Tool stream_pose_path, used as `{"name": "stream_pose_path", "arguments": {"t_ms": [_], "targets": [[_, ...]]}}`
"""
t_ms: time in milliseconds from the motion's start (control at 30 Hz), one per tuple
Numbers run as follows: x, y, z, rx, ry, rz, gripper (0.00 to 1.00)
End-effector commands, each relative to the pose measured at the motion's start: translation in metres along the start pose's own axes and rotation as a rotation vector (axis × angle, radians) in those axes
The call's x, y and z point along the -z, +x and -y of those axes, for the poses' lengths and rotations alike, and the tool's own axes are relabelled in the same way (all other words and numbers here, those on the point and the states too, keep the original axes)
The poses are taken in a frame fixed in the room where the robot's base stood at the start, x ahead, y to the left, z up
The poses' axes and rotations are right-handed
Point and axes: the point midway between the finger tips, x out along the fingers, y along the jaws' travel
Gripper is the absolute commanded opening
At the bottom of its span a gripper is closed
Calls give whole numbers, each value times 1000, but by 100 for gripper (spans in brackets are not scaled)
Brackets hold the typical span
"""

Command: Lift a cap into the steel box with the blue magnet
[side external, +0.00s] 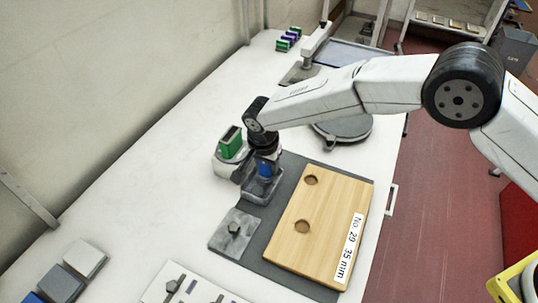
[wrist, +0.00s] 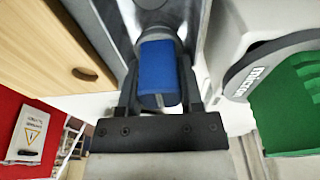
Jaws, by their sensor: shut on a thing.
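My gripper (side external: 264,165) points down at the back left corner of the dark mat and is shut on the blue magnet (wrist: 160,72). The magnet (side external: 265,168) shows as a small blue patch between the fingers. The steel box (side external: 262,190), a small grey open-topped box, is directly below the gripper. The magnet's lower end is at or inside the box; I cannot tell whether it touches the bottom. No cap is clearly visible; the box's inside is mostly hidden. The wooden board (side external: 334,220) has two round recesses that look empty.
A grey holder with a green block (side external: 231,143) stands close left of my gripper. A metal plate with a dark knob (side external: 235,232) lies in front of the box. A round dark plate (side external: 343,130) lies behind the board.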

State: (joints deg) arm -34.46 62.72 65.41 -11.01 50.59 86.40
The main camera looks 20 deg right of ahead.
Motion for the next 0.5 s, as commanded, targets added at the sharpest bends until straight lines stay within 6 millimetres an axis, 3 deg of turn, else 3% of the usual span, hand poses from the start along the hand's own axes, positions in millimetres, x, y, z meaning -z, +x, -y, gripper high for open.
{"name": "stream_pose_path", "arguments": {"t_ms": [167,500], "targets": [[-3,4,-4,-12,-2,5,0],[0,-9,-2,-8,-2,3,0]]}}
